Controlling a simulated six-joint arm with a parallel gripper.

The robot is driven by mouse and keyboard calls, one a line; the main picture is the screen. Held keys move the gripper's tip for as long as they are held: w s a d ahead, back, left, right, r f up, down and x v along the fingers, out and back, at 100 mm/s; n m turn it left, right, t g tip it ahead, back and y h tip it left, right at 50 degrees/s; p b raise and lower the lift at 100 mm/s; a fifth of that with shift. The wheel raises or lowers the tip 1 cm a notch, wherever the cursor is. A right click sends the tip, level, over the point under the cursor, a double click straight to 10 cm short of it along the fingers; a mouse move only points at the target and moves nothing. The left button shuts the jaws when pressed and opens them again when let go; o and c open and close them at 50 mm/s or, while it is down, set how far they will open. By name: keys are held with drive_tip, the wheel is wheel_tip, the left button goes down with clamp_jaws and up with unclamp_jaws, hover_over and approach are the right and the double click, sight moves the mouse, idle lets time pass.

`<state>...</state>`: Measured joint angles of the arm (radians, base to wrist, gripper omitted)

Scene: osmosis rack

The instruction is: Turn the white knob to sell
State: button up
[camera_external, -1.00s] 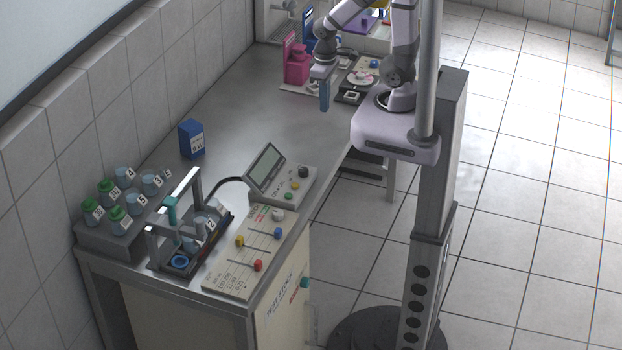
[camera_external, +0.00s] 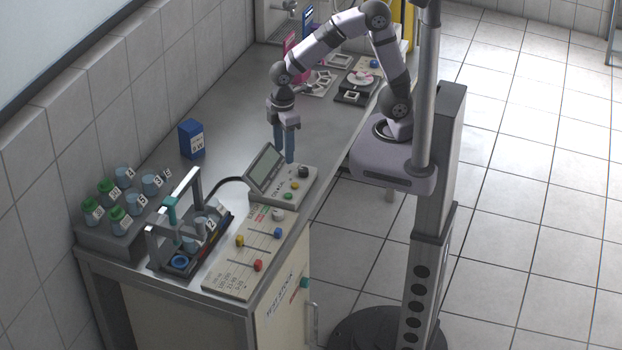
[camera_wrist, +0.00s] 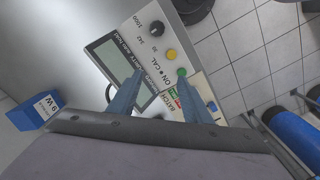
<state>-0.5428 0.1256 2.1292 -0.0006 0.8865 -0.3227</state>
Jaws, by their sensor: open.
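The white knob (camera_external: 278,214) sits at the upper end of the slider panel (camera_external: 224,279), beside small green and red labels. In the wrist view only part of that panel (camera_wrist: 195,80) shows behind my right finger, and I cannot make out the knob there. My gripper (camera_external: 285,158) points down above the table, just behind the meter box, with its two blue fingers apart and nothing between them. In the wrist view my gripper (camera_wrist: 160,82) spans the lower part of the meter box.
The meter box (camera_external: 298,180) with a tilted screen (camera_external: 265,167), a black knob (camera_external: 303,171) and coloured buttons stands between my gripper and the panel. A handled rack (camera_external: 175,262) with jars is left of the panel. A blue box (camera_external: 191,139) stands near the wall.

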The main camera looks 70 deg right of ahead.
sight(279, 210)
drive_tip(key=s+a+f+n+b, duration=0.1)
drive_tip(key=a+n, duration=0.1)
drive_tip(key=a, duration=0.2)
drive_tip(key=s+a+f+n+b, duration=0.1)
drive_tip(key=a+f+n+b, duration=0.1)
drive_tip(key=a, duration=0.2)
drive_tip(key=s+a+f+n+b, duration=0.1)
drive_tip(key=a+f, duration=0.1)
drive_tip(key=a, duration=0.2)
drive_tip(key=shift+a+n, duration=0.3)
drive_tip(key=shift+n, duration=0.1)
drive_tip(key=shift+d+f+p, duration=0.1)
drive_tip(key=shift+f+p, duration=0.4)
drive_tip(key=shift+f, duration=3.1)
drive_tip(key=shift+c, duration=0.4)
drive_tip(key=c, duration=1)
